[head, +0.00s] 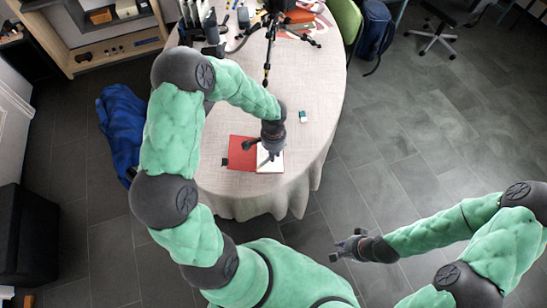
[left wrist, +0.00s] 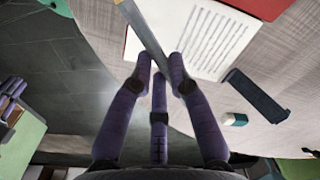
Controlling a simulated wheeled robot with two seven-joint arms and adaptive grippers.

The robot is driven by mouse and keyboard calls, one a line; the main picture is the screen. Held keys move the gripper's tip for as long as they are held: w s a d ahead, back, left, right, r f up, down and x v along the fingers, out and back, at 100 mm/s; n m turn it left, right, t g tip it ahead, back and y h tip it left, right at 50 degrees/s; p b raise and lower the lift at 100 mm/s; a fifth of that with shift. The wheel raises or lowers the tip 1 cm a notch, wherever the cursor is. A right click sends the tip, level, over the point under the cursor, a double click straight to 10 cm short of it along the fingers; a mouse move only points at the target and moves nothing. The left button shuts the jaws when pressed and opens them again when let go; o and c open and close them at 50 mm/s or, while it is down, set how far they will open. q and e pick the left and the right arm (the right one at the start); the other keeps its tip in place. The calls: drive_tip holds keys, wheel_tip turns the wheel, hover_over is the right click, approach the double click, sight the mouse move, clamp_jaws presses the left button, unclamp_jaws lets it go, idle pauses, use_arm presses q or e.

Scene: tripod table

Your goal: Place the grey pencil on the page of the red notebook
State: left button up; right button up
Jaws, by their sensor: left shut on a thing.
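The red notebook (head: 240,152) lies open near the front edge of the table, its red cover to the left and its white page (head: 270,163) to the right. My left gripper (head: 271,153) is over the page in the head view. In the left wrist view my left gripper (left wrist: 160,68) is shut on the long grey pencil (left wrist: 147,36), which reaches up past the lined page (left wrist: 196,35). I cannot tell whether the pencil touches the page. My right gripper (head: 347,246) is open and empty, off the table over the floor.
A green and white eraser (head: 303,116) lies right of the notebook. A dark bar-shaped object (left wrist: 255,95) lies beside the page. A black tripod (head: 268,50) stands at the back of the table (head: 320,90). A green chair (head: 347,20) is at the right.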

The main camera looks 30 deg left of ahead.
use_arm(q)
drive_tip(key=shift+w+a+f, duration=0.1)
drive_tip(key=shift+w+f, duration=0.05)
drive_tip(key=shift+f, duration=0.1)
drive_tip(key=shift+w+f+b, duration=0.1)
drive_tip(key=shift+f+b, duration=0.55)
drive_tip(key=shift+f, duration=0.95)
drive_tip(key=shift+f, duration=0.25)
drive_tip(key=o, duration=0.7)
drive_tip(key=shift+r, duration=0.1)
